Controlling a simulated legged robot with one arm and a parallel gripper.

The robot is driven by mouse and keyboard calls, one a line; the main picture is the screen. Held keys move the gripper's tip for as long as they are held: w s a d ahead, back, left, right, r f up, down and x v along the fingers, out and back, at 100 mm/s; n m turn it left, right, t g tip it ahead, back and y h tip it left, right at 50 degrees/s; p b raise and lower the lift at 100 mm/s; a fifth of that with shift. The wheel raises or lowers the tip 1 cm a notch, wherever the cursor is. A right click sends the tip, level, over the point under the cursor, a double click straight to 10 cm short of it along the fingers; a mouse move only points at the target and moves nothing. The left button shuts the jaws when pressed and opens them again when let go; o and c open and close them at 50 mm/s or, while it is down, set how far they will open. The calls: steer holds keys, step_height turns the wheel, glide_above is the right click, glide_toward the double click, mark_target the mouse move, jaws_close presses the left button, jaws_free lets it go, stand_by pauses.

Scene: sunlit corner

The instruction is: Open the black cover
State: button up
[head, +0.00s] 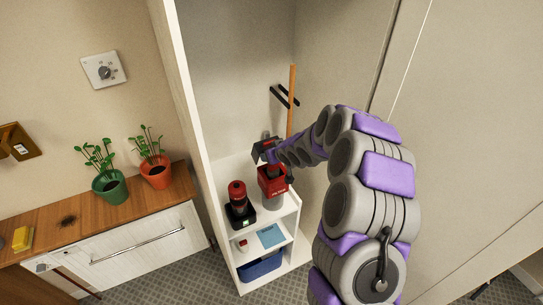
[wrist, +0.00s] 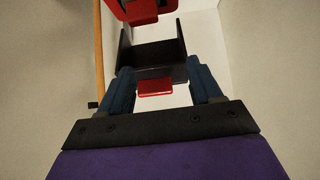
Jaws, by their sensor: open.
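The black cover (wrist: 152,53) fills the middle of the wrist view, with dark side walls and a small red tab (wrist: 155,88) on its near edge. In the head view a dark part that looks like this cover (head: 262,146) sits at the top of a red and grey appliance (head: 271,183) on the white shelf. My gripper (wrist: 162,78) is open, with a blue finger on either side of the red tab. I cannot tell whether the fingers touch the cover. In the head view my gripper (head: 271,156) is small and partly hidden by my arm.
A red and black device (head: 238,200) stands left of the appliance on the white shelf unit (head: 290,205). A wooden pole (head: 291,100) rises behind. The cabinet side panel (head: 185,90) borders the left. Two potted plants (head: 155,172) stand on the counter.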

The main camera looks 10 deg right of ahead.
steer(key=shift+o, duration=1.4)
steer(key=shift+s+d+r, duration=0.35)
steer(key=shift+r, duration=0.2)
steer(key=shift+s+d+r, duration=0.3)
steer(key=shift+d+r, duration=0.05)
steer(key=shift+r, duration=0.15)
steer(key=w+r+p+v, duration=0.1)
steer(key=p+v, duration=0.3)
steer(key=v, duration=1.1)
steer(key=shift+r, duration=0.6)
steer(key=shift+a, duration=0.1)
steer(key=b+v, duration=0.2)
steer(key=v, duration=1.5)
steer(key=shift+s, duration=0.2)
